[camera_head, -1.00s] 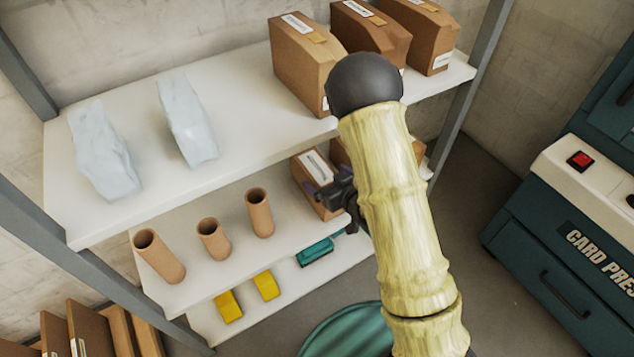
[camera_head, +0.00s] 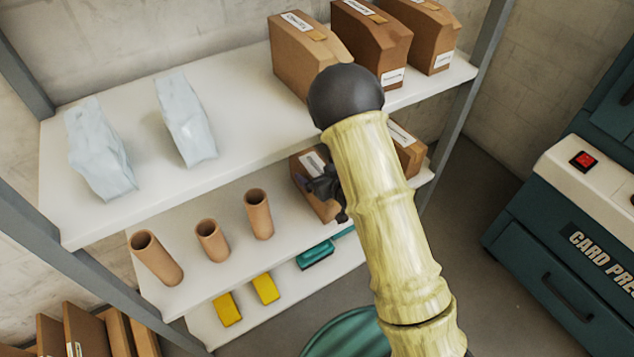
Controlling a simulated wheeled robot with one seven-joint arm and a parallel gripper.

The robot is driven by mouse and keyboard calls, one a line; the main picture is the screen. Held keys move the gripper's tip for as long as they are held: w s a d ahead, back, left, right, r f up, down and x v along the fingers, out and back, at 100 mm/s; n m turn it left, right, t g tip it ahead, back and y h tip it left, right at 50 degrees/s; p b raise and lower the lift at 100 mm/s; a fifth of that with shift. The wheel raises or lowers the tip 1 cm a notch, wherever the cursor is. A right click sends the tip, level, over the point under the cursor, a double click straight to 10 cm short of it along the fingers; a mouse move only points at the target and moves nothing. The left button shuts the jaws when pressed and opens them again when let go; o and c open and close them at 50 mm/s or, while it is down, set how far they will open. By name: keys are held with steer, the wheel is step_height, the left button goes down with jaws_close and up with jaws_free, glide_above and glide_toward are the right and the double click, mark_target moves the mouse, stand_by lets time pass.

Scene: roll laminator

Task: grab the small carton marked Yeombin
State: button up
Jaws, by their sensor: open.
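Small brown cartons with white labels stand on the middle shelf, half hidden by my arm. The left small carton (camera_head: 317,206) is just behind my gripper (camera_head: 309,182). The right small carton (camera_head: 407,150) shows to the right of my arm. Their label print is too small to read, so I cannot tell which is marked Yeombin. My gripper is dark and open, in front of the left small carton's upper part. I cannot tell whether it touches the carton or has it between its fingers.
Larger cartons (camera_head: 305,68) stand on the top shelf (camera_head: 245,115), with pale wrapped blocks (camera_head: 187,120) to their left. Brown tubes (camera_head: 258,214) stand left of my gripper on the middle shelf. Yellow and teal items (camera_head: 315,255) lie lower down. A card press (camera_head: 570,230) stands at right.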

steer(key=c, duration=1.9)
step_height(320, 180, up, 10)
steer(key=p, duration=0.3)
